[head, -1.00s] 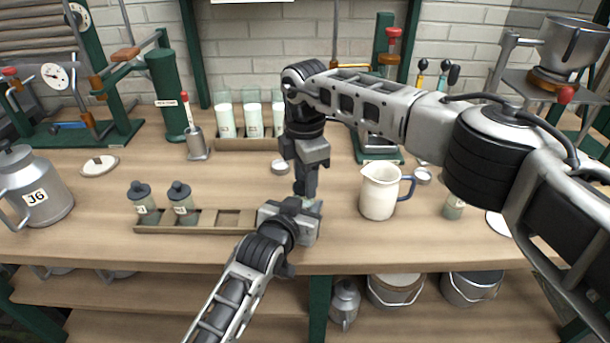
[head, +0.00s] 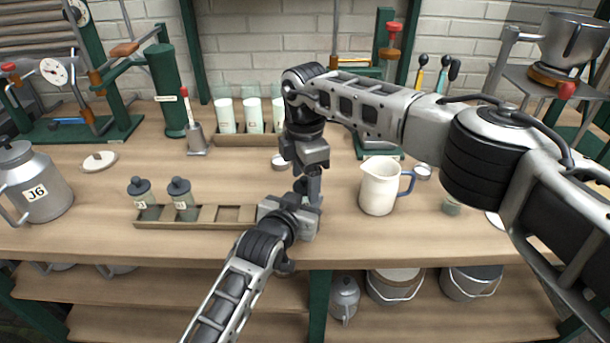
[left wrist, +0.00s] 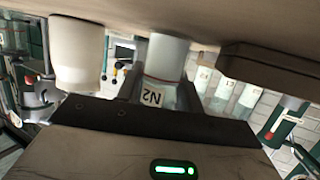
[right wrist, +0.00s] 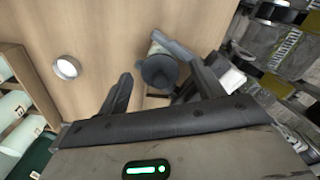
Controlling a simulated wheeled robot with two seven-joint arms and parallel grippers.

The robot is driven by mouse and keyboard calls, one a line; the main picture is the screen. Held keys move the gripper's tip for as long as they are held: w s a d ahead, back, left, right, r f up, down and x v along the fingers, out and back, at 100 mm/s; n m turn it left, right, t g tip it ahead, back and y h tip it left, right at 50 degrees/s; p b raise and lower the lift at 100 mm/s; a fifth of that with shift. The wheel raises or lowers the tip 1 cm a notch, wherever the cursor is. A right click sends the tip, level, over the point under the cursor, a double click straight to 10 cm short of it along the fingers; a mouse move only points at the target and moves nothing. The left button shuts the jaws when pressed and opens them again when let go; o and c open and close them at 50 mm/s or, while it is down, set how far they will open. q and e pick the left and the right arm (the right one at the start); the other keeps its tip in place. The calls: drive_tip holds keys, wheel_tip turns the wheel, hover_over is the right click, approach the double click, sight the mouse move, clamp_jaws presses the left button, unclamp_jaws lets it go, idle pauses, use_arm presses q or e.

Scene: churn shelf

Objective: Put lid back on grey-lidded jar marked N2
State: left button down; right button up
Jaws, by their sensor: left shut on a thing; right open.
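The jar marked N2 (left wrist: 160,75) is glassy with a pale bottom and shows upside down in the left wrist view. My left gripper (head: 300,205) is shut on it in front of the rack's right end. A dark grey lid with a knob (right wrist: 158,70) shows on top of the jar in the right wrist view; whether it is fully seated I cannot tell. My right gripper (right wrist: 160,78) is open, pointing down, with its fingers on either side of the lid. In the head view my right gripper (head: 311,190) partly hides jar and lid.
A wooden rack (head: 232,214) holds two grey-lidded jars (head: 183,200) at its left. A white pitcher (head: 378,188) stands close on the right. Tall white-filled glasses (head: 252,115) stand behind.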

drive_tip(key=shift+r, duration=0.15)
wheel_tip(320, 180, up, 12)
idle(0.3)
use_arm(q)
drive_tip(key=c, duration=0.8)
unclamp_jaws()
drive_tip(key=shift+c, duration=0.2)
drive_tip(key=v, duration=1.6)
drive_tip(key=shift+p, duration=0.35)
use_arm(e)
drive_tip(key=shift+r, duration=0.2)
use_arm(q)
drive_tip(key=shift+d, duration=0.1)
